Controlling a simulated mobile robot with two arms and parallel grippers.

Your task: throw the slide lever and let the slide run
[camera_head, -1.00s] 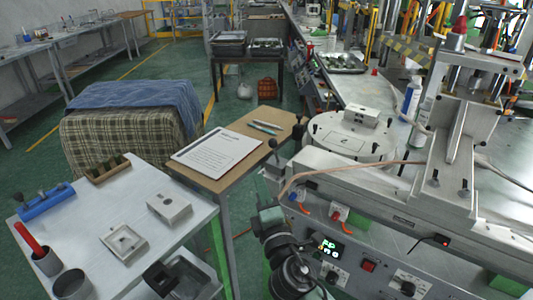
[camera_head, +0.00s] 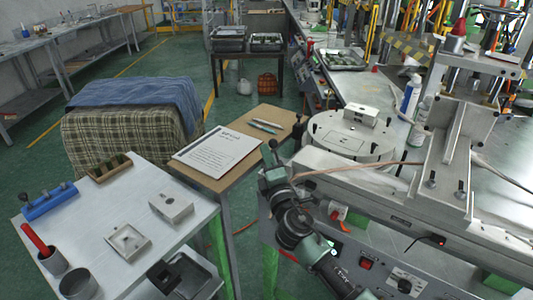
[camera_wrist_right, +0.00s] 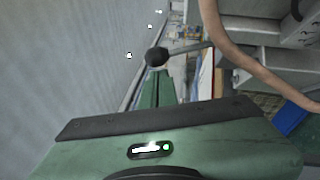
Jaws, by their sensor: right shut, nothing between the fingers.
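The lever has a black ball knob (camera_head: 272,144) and stands at the left end of the machine's pale slide housing (camera_head: 340,180). In the right wrist view the knob (camera_wrist_right: 156,56) sits just past my fingertips, with a thin rod running right from it. My right gripper (camera_head: 271,168) is shut and empty, directly below the knob in the head view. In the wrist view its green fingers (camera_wrist_right: 156,82) are together, close to the knob; I cannot tell whether they touch it. My left gripper is not in view.
A tan hose (camera_head: 350,167) arches over the housing; it also crosses the wrist view (camera_wrist_right: 235,52). A round turntable (camera_head: 345,138) with a metal block is behind. The front panel has a red switch (camera_head: 366,264).

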